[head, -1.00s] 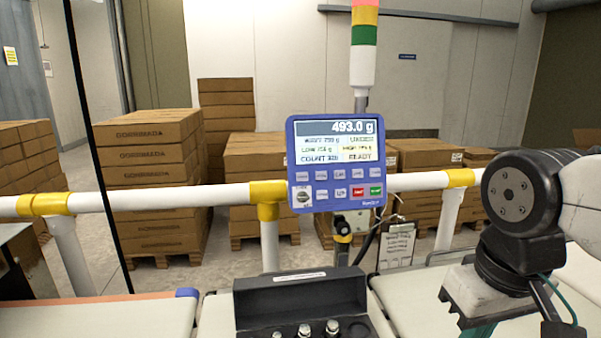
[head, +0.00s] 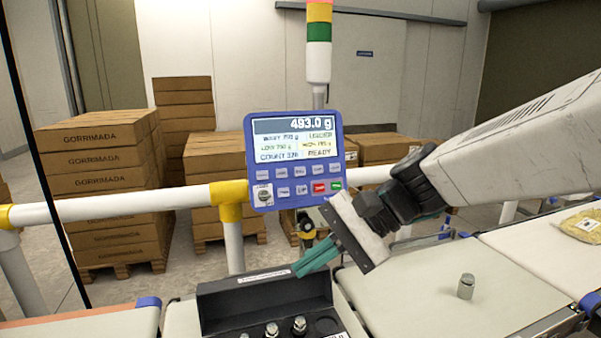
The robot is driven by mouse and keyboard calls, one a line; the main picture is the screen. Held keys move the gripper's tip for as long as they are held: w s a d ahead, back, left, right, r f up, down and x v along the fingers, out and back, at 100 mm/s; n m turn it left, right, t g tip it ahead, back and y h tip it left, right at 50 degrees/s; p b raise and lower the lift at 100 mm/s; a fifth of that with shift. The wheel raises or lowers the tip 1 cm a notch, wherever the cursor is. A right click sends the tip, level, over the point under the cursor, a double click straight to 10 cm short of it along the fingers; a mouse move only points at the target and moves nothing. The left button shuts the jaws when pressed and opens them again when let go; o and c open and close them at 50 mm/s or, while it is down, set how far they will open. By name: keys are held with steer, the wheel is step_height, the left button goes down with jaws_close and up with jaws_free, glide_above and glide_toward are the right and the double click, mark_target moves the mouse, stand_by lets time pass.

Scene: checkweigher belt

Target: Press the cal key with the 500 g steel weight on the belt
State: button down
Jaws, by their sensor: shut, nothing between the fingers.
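The 500 g steel weight (head: 466,287) stands upright on the pale weighing belt (head: 415,297), at the right and away from my gripper. The blue control panel (head: 295,160) reads 493.0 g and READY. Two rows of keys lie below its screen; their labels are too small for me to pick out the cal key surely. My gripper (head: 299,268) is shut and empty. Its teal fingers point left and down, below the panel's lower edge and near the back of the black weight case. It appears to touch no key.
An open black case (head: 255,293) with several smaller weights stands at the front. A white rail with a yellow joint (head: 231,192) runs behind. A yellow bag (head: 578,223) lies on the belt at far right. A signal tower (head: 318,60) rises behind the panel.

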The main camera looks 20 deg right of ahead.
mark_target(300, 171)
steer(key=w+d+r+m+t, duration=0.1)
steer(key=w+d+m+t, duration=0.2)
steer(key=w, duration=0.4)
steer(key=w+d+r+m+t+y, duration=0.1)
steer(key=w+d+r+m+t, duration=0.1)
steer(key=w+m+t, duration=0.3)
steer(key=w+d+r+m+t+y, duration=0.1)
steer(key=w+d+m+t, duration=0.3)
steer(key=w+m, duration=0.3)
steer(key=shift+w+d+r+m+t, duration=0.35)
steer(key=shift+w+d, duration=0.15)
steer(key=shift+w, duration=0.4)
steer(key=shift+w+f, duration=0.4)
steer(key=shift+w, duration=1)
steer(key=shift+w+f, duration=0.4)
steer(key=shift+w, duration=1.05)
steer(key=shift+w+f, duration=0.4)
steer(key=shift+w, duration=1)
steer(key=shift+w+f, duration=0.1)
steer(key=shift+w, duration=0.3)
